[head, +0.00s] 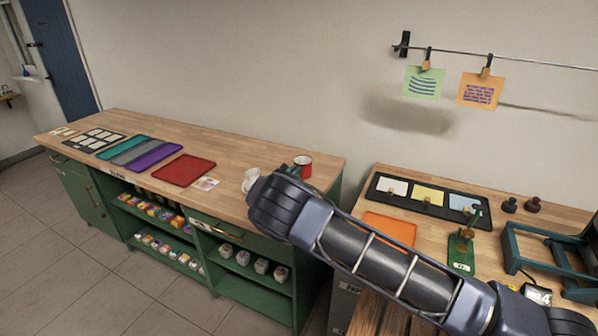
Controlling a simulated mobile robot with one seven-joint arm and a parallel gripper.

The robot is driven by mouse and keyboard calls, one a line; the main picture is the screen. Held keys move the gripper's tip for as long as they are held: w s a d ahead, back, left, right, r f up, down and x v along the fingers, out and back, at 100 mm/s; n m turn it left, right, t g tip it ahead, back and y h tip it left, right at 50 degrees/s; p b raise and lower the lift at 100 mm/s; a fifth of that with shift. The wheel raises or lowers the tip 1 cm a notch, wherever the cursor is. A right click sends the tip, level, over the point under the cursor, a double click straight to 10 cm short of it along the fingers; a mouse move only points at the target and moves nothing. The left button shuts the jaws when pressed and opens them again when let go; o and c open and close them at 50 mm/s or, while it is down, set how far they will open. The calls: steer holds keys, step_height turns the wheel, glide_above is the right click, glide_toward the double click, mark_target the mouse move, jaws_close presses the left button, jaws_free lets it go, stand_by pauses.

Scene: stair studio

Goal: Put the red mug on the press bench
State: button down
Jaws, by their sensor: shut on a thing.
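The rest of the gripper is hidden behind my wrist. I cannot tell whether the mug touches the bench top. The press bench (548,214) is the wooden table at the right, with a teal press frame (540,247) on it.
A white vessel (250,179) stands left of the mug, partly hidden by my arm. The green-sided bench (235,150) carries a red tray (184,170) and other trays. The press bench holds a dark card tray (393,198), an orange sheet (388,227), a green stand (461,257) and dark knobs (509,205).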

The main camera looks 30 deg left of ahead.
steer(key=shift+r, duration=0.1)
step_height(320, 180, up, 20)
steer(key=shift+f, duration=0.2)
stand_by(1.3)
steer(key=w+d+r+m+g+h, duration=0.15)
steer(key=w+d, duration=0.45)
steer(key=d, duration=0.9)
steer(key=w+d+m+h, duration=0.1)
steer(key=w+d+h, duration=0.35)
steer(key=d, duration=1.15)
steer(key=w+d+r+m, duration=0.1)
steer(key=w+d+m, duration=0.1)
steer(key=w+d, duration=0.95)
steer(key=s+d+f, duration=0.2)
steer(key=d, duration=1)
steer(key=s+d+f, duration=0.1)
steer(key=s+d, duration=0.2)
steer(key=d, duration=0.9)
steer(key=d+f+n+y, duration=0.1)
steer(key=d+f, duration=0.9)
steer(key=f, duration=0.1)
steer(key=shift+d+f+n+t+y, duration=0.15)
steer(key=shift+d+n+t+y, duration=0.05)
steer(key=shift+n+t+y, duration=0.2)
